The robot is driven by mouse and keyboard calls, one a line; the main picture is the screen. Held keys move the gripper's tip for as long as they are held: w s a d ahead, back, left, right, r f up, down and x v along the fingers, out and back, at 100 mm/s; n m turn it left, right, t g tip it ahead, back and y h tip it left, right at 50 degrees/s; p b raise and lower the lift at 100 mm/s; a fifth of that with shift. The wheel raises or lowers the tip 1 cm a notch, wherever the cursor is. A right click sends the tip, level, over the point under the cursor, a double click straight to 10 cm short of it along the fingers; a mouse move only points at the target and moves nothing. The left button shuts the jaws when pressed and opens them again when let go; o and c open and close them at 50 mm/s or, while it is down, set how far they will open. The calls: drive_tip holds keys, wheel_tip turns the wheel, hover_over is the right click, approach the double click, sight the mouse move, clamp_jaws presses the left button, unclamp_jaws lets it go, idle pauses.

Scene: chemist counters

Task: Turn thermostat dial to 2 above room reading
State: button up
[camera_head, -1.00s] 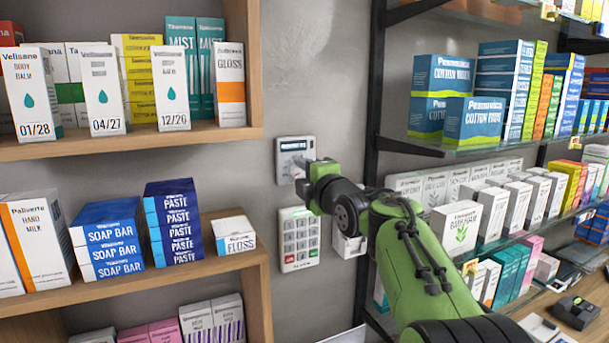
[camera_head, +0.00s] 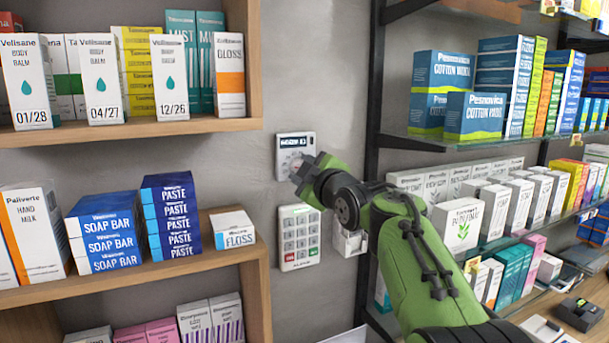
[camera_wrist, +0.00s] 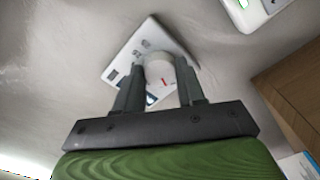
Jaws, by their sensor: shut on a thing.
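The thermostat (camera_head: 296,143) is a pale panel on the grey wall with a small dark display along its top; the digits are too small to read. It also shows in the wrist view (camera_wrist: 125,58), tilted, with a round white dial (camera_wrist: 160,68) bearing a red mark. My gripper (camera_wrist: 161,82) is shut on the dial, one finger on each side. In the head view my gripper (camera_head: 299,172) covers the lower part of the thermostat and hides the dial.
A keypad (camera_head: 300,236) is on the wall just below the thermostat, with a white wall box (camera_head: 350,240) beside it. Wooden shelves (camera_head: 190,133) of boxes stand at left. Dark-framed glass shelves (camera_head: 455,143) stand close at right.

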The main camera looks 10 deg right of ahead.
drive_tip(key=shift+f+m, duration=0.1)
drive_tip(key=shift+m, duration=8.2)
drive_tip(key=o, duration=1)
drive_tip(key=shift+o, duration=0.2)
